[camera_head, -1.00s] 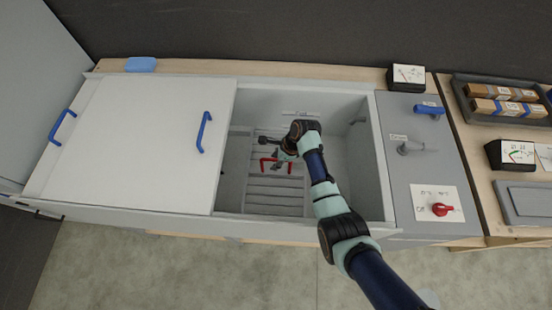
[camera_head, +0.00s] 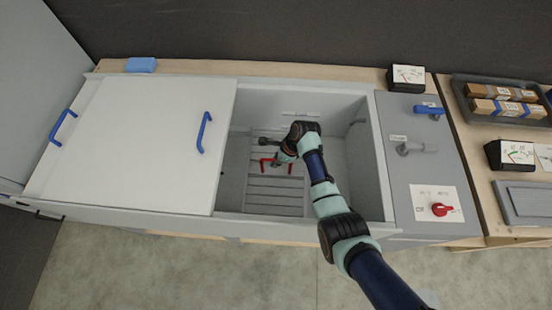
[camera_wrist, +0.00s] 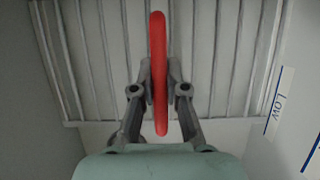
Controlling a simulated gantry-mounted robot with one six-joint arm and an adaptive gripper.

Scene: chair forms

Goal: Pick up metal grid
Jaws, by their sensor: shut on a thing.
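The metal grid (camera_head: 272,190) is a grey slatted rack lying low inside the open tank, and its bars also fill the wrist view (camera_wrist: 100,55). A red handle (camera_head: 267,160) shows above the middle of the grid; the wrist view shows it as a long red bar (camera_wrist: 159,40). My gripper (camera_wrist: 159,88) has its two fingers shut on this red handle, one on each side. In the head view my gripper (camera_head: 277,163) is reached down into the tank, and my wrist hides part of the grid's far side.
The tank's grey wall (camera_head: 365,160) is close on the right. A white lid (camera_head: 130,145) with blue handles (camera_head: 204,132) covers the left side. A control panel with a red knob (camera_head: 440,209) stands right of the tank.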

